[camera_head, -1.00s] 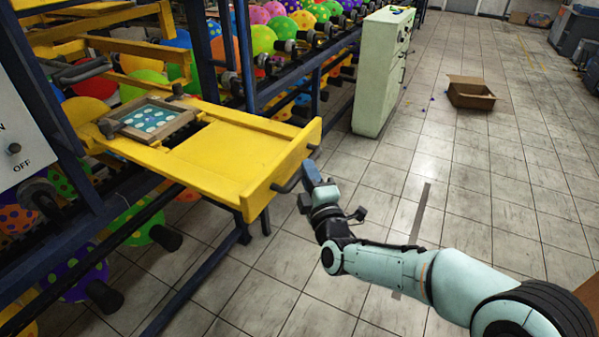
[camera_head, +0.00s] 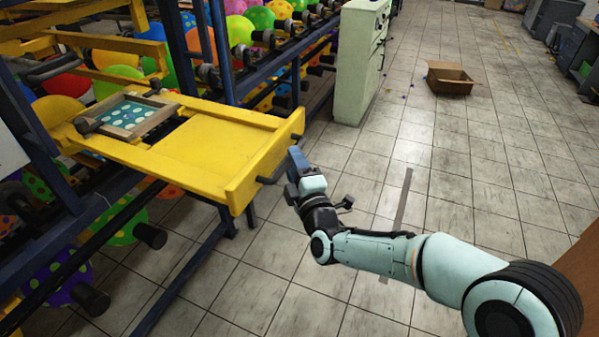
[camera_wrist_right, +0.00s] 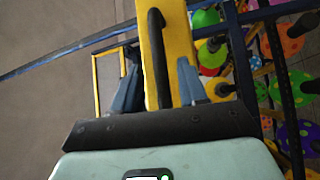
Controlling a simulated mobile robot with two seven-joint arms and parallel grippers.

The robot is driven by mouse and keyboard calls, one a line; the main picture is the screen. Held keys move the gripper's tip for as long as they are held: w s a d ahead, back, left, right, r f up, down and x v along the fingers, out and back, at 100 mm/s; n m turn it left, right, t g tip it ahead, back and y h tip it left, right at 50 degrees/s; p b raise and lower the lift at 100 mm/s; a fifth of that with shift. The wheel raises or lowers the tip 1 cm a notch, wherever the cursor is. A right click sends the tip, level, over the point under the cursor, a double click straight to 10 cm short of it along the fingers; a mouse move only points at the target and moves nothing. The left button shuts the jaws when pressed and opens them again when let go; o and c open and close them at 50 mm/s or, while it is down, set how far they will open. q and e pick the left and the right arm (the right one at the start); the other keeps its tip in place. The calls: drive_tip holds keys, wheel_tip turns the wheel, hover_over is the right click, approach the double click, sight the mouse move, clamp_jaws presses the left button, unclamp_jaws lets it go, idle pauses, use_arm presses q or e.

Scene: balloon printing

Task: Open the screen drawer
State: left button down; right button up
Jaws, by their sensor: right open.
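The screen drawer (camera_head: 215,150) is a yellow tray standing out from the blue frame, with a tall front panel (camera_head: 268,162). A framed teal screen with pale spots (camera_head: 135,113) lies at its inner end. A dark bar handle (camera_head: 270,179) sticks out from the panel; it also shows in the right wrist view (camera_wrist_right: 158,60). My right gripper (camera_head: 294,162) is just outside the panel, beside the handle. In the wrist view its two blue-grey fingers (camera_wrist_right: 158,83) are apart, with the handle and yellow panel between them. Contact cannot be told. My left gripper is out of view.
Racks of colourful balloons (camera_head: 255,28) stand behind the blue frame. A pale green cabinet (camera_head: 358,65) stands behind the drawer to the right. An open cardboard box (camera_head: 449,80) lies on the tiled floor. The floor to the right of the drawer is mostly clear.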

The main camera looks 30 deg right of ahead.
use_arm(q)
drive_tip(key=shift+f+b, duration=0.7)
drive_tip(key=shift+b, duration=0.1)
use_arm(e)
drive_tip(key=s+a+f, duration=0.1)
drive_tip(key=s, duration=1.2)
drive_tip(key=shift+a+f, duration=0.35)
drive_tip(key=a+f+m+g+y+p, duration=0.25)
drive_tip(key=f+m+g, duration=0.2)
drive_tip(key=f, duration=1.05)
drive_tip(key=a+f+m+g+y+p, duration=0.1)
drive_tip(key=a+f+m+g+p, duration=0.15)
drive_tip(key=f+g, duration=0.75)
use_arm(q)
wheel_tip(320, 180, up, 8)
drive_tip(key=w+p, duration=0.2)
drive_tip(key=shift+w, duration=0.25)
use_arm(e)
drive_tip(key=s+a+f+m+g+y, duration=0.1)
drive_tip(key=s+a+f+m+g, duration=0.2)
drive_tip(key=s+f+m, duration=0.3)
drive_tip(key=s+a+f+m+g+y, duration=0.2)
drive_tip(key=s+f+m, duration=0.3)
drive_tip(key=s+f, duration=1)
drive_tip(key=shift+s+a+f+m+g, duration=0.45)
drive_tip(key=shift+s+a, duration=0.15)
drive_tip(key=shift+a, duration=0.15)
